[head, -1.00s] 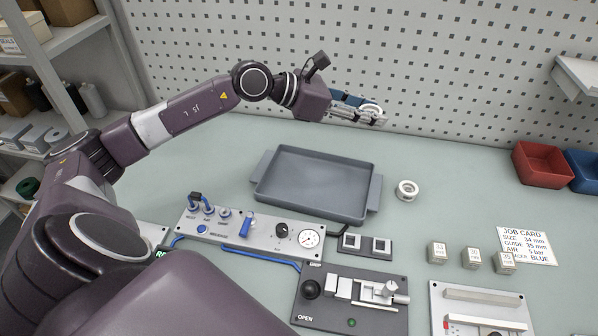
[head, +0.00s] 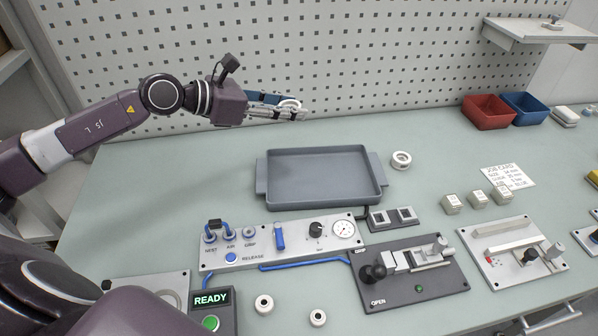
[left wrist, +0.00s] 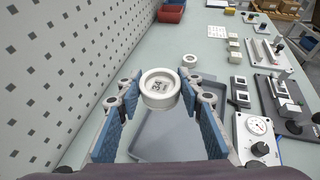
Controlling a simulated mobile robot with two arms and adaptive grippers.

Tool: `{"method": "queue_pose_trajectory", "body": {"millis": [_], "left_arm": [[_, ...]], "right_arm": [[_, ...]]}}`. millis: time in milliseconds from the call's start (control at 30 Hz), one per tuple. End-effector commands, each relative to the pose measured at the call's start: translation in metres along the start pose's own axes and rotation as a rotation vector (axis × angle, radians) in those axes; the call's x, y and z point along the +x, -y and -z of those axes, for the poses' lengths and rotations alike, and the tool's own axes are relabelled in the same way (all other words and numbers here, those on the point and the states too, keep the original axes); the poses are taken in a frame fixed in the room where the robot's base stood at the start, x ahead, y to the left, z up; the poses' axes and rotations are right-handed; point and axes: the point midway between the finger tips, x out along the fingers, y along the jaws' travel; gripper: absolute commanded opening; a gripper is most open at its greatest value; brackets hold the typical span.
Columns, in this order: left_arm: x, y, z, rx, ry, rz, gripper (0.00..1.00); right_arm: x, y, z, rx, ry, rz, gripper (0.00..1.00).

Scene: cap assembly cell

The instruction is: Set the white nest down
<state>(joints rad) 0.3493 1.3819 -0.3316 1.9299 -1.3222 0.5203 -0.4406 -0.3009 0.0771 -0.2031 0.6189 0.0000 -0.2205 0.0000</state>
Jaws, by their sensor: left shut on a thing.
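My left gripper (head: 277,108) is shut on a white nest (left wrist: 160,88), a round ring-like piece with dark markings in its middle that I cannot read surely. In the left wrist view the nest sits between the two blue-padded fingers (left wrist: 160,110). In the head view the held nest (head: 290,102) shows only partly, raised above the table by the pegboard, behind the grey tray (head: 261,180). Another white ring-shaped piece (head: 401,160) stands on the table just right of the tray; it also shows in the left wrist view (left wrist: 189,60). My right gripper is not in view.
The tray is empty. In front are a control panel (head: 270,255), a clamp fixture (head: 420,290) and two small white rings (head: 264,304) (head: 317,317). Small blocks (head: 478,198) and a job card (head: 508,178) lie at the right. The table (head: 170,190) left of the tray is clear.

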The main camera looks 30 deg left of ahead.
Motion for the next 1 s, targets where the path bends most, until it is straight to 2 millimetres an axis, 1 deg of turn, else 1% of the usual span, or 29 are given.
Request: {"method": "queue_pose_trajectory", "body": {"millis": [33, 100, 300, 400, 500, 667, 800, 900, 1000], "left_arm": [[0.006, 0.001, 0.015, -0.008, -0.005, 0.003, 0.1], [0.013, 0.001, 0.032, -0.007, -0.004, 0.002, 0.1], [0.034, 0.001, 0.081, -0.009, -0.001, 0.002, 0.1], [0.042, 0.0, 0.101, -0.006, 0.001, 0.0, 0.1], [0.047, 0.0, 0.113, -0.003, 0.001, 0.0, 0.1], [0.052, 0.0, 0.125, -0.003, 0.0, 0.001, 0.1], [0.061, 0.001, 0.145, -0.005, 0.0, 0.001, 0.1], [0.065, 0.001, 0.156, -0.002, 0.0, 0.001, 0.1], [0.066, 0.0, 0.16, 0.0, 0.0, 0.001, 0.1]], "right_arm": [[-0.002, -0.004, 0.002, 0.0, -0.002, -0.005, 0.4], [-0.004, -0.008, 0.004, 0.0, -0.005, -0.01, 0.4], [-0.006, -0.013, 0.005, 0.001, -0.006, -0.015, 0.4], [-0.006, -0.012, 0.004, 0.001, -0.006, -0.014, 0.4], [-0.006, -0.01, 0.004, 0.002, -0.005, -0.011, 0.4], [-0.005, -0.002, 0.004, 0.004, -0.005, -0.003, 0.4], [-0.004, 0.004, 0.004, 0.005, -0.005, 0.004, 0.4], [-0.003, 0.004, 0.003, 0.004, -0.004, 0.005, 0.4], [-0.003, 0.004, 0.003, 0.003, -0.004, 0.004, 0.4]]}}
